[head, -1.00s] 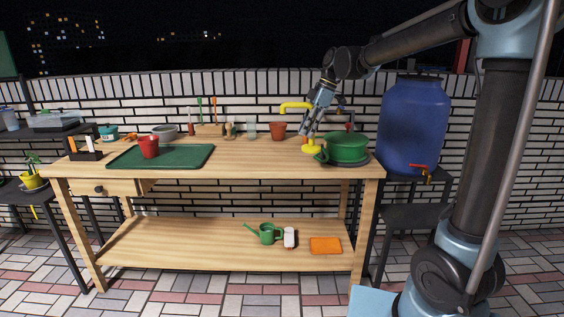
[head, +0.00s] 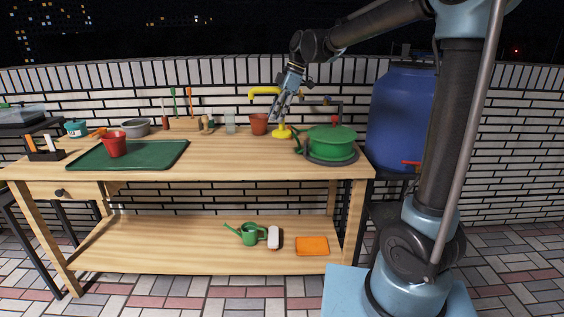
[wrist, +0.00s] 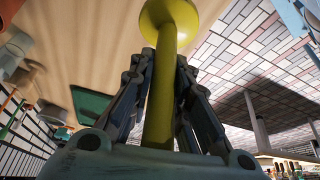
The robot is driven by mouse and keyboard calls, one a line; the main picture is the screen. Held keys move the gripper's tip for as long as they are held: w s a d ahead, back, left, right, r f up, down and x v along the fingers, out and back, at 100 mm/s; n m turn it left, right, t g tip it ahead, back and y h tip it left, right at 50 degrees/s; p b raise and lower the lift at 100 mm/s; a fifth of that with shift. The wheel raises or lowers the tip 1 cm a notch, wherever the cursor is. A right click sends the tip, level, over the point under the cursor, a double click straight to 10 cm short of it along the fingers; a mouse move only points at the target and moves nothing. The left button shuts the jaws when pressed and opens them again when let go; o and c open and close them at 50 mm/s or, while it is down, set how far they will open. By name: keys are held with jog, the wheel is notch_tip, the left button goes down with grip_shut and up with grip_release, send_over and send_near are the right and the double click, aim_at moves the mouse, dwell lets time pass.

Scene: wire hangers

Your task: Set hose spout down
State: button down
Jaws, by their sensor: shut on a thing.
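My gripper (head: 278,108) is shut on the spout's stem. In the wrist view the stem (wrist: 162,95) runs between both fingers (wrist: 158,100) and ends in the wide round base (wrist: 168,14). The hooked end is hidden in the wrist view.
A green pot (head: 332,141) on a dark round base is just right of the spout. A terracotta pot (head: 259,124) and a clear cup (head: 229,122) are to the left. A green tray (head: 160,153) holds a red pot (head: 114,145). The front middle of the bench (head: 230,160) is clear.

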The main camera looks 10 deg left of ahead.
jog(key=shift+a, duration=0.1)
jog(key=shift+s+a+f, duration=0.1)
jog(key=shift+s+f, duration=0.05)
jog(key=shift+f, duration=4.85)
jog(key=shift+f, duration=0.1)
jog(key=c, duration=1.5)
grip_release()
